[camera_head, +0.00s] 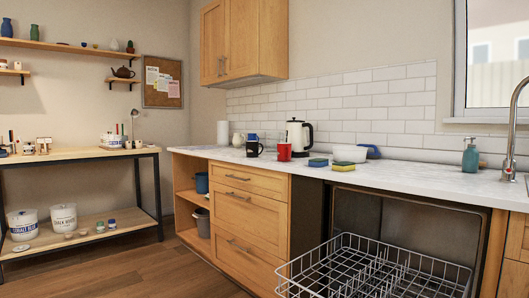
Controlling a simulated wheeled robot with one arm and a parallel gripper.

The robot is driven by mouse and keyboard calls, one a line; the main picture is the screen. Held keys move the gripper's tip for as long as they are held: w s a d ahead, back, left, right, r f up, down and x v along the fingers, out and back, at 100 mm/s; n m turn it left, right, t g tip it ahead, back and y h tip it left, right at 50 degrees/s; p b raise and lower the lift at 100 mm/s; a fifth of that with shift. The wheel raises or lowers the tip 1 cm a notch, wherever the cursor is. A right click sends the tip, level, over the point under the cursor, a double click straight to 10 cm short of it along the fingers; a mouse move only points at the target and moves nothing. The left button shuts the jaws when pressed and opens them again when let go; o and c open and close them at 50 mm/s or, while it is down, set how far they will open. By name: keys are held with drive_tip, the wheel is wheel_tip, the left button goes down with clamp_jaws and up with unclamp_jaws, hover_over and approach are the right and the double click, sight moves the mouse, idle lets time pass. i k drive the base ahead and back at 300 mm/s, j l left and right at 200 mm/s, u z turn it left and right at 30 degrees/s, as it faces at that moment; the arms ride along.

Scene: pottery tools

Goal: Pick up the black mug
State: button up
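The black mug (254,149) stands upright on the white marble-look countertop (222,155), left of a red mug (284,152). A small gap separates the two mugs. A blue item (252,138) shows just behind the black mug and is partly hidden by it. My gripper is not in view.
An open dishwasher with its wire rack (372,270) pulled out blocks the floor at front right. A kettle (299,136), sponges (318,163) and a white bowl (350,154) stand near the mugs. A shelf table (80,155) is at left. Wooden floor (150,265) before the drawers is clear.

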sight(252, 147)
drive_tip(key=i+j, duration=0.2)
drive_tip(key=j, duration=0.2)
drive_tip(key=i+j, duration=0.2)
drive_tip(key=j, duration=0.15)
drive_tip(key=i+j, duration=0.25)
drive_tip(key=j, duration=0.15)
drive_tip(key=i+j+z, duration=0.1)
drive_tip(key=j, duration=0.25)
drive_tip(key=i+j, duration=0.3)
drive_tip(key=j, duration=0.1)
